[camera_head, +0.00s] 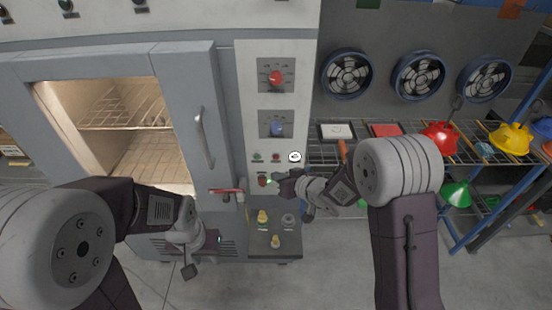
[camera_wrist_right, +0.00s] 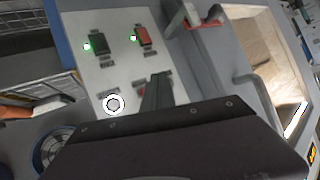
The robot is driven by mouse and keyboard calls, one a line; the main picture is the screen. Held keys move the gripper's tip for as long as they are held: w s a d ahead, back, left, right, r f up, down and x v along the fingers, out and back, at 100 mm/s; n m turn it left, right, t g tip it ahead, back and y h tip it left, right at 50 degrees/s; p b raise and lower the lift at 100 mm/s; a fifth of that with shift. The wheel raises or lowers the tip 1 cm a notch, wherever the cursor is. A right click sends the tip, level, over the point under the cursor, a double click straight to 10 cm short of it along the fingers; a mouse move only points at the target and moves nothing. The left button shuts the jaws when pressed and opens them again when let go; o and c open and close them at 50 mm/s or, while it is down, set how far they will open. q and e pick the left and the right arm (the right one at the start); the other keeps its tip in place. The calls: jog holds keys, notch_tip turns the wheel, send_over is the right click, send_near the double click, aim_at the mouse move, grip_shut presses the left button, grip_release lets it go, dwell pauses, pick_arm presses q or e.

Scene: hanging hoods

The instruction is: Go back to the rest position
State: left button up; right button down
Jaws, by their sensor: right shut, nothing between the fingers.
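My right gripper (camera_head: 280,181) is in front of the lower part of the grey control panel (camera_head: 270,105), left of its wrist. In the right wrist view, its narrow dark fingers (camera_wrist_right: 157,92) are together with nothing between them, close to the panel face. My left gripper (camera_head: 190,270) hangs low in front of the oven-like cabinet, below the door handle. It is small and partly hidden by its wrist, so its opening is unclear. No held object shows at either gripper.
A red-handled lever (camera_head: 227,191) is close between my grippers. Green and red switches (camera_wrist_right: 142,37) sit on the panel.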

jog(key=shift+d, duration=0.1)
jog(key=d+r+m+t+h, duration=0.2)
jog(key=d+r+h, duration=0.1)
jog(key=d+r, duration=0.45)
jog(key=s+d+f+m+g+h, duration=0.3)
jog(key=s+d+f+h, duration=0.1)
jog(key=s+d, duration=0.4)
jog(key=s+f+g, duration=0.3)
jog(key=s, duration=0.5)
jog(key=s+d+f+g, duration=0.1)
jog(key=s+f+g, duration=0.3)
jog(key=s, duration=0.4)
jog(key=shift+s+d+g, duration=0.2)
jog(key=shift+s+g, duration=0.1)
